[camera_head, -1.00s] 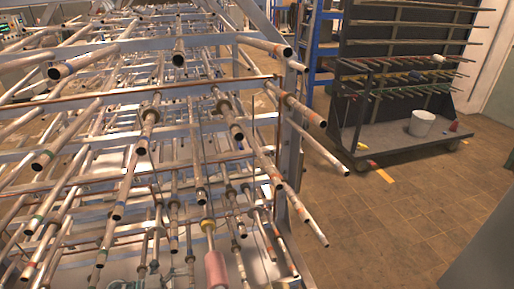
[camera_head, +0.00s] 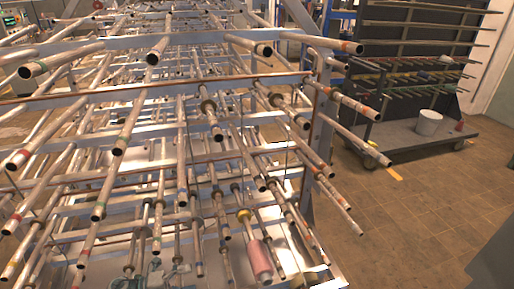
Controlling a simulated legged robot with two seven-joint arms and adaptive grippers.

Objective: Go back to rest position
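A metal rack (camera_head: 160,92) with several rows of tubes pointing toward me fills the left and middle of the head view. One tube low in the middle carries a pink cylinder (camera_head: 259,260) with a yellow ring behind it. Neither of my grippers shows in the head view, so I cannot see whether they are open or shut.
A dark shelf cart (camera_head: 400,138) with horizontal rods stands at the upper right. A white bucket (camera_head: 428,122) sits on its base. A blue frame (camera_head: 338,38) stands behind the rack. The tiled floor (camera_head: 420,205) on the right is clear. A grey surface enters at the lower right edge.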

